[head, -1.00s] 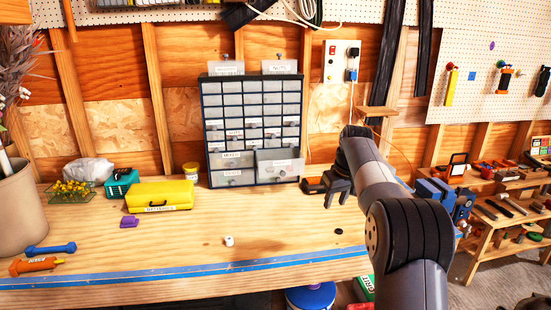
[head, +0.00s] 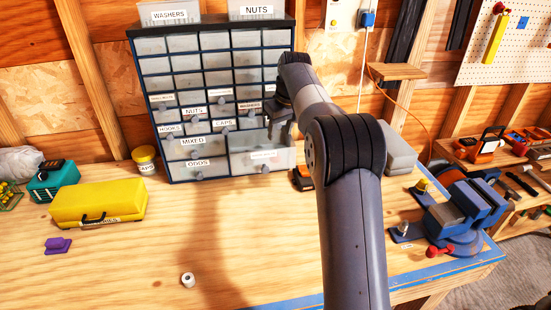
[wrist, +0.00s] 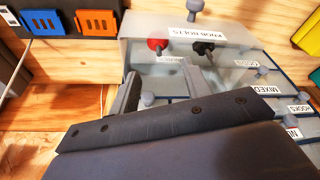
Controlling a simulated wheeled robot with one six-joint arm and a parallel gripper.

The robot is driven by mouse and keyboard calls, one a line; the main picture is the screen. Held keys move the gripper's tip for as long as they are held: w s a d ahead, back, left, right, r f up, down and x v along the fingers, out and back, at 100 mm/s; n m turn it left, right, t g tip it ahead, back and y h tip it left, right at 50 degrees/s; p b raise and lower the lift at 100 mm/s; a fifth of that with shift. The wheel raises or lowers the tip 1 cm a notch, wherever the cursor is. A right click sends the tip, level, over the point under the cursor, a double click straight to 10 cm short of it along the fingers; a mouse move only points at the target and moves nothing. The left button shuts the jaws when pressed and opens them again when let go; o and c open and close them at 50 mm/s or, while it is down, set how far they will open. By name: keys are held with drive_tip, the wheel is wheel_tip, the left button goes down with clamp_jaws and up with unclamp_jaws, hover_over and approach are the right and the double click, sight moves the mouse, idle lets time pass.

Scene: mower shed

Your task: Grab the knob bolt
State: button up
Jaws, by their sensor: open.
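The bottom-right drawer (head: 250,166) of the cabinet is labelled KNOB BOLTS and appears pulled out; its label also shows in the wrist view (wrist: 208,36). In the wrist view, a red knob (wrist: 157,44) and a black knob (wrist: 203,48) show at the drawer, beyond my fingers; their lower parts are hard to make out. My gripper (head: 281,128) is over this drawer, in front of the cabinet's right side. In the wrist view my gripper (wrist: 162,84) is open, its fingers apart with nothing clearly between them.
The drawer cabinet (head: 132,65) rises close behind my gripper. A charger with blue and orange parts (wrist: 98,22) stands beside the drawer. A yellow case (head: 98,203) and a small white roll (head: 188,280) lie left on the bench; a blue vise (head: 455,215) is at right.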

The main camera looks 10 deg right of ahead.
drive_tip(key=x, duration=0.5)
drive_tip(key=shift+w+p, duration=0.2)
drive_tip(key=shift+p, duration=0.2)
drive_tip(key=shift+p+x, duration=1.1)
drive_tip(key=shift+x, duration=1.7)
drive_tip(key=shift+w, duration=0.1)
drive_tip(key=shift+c, duration=0.4)
drive_tip(key=c, duration=0.7)
drive_tip(key=shift+r, duration=0.1)
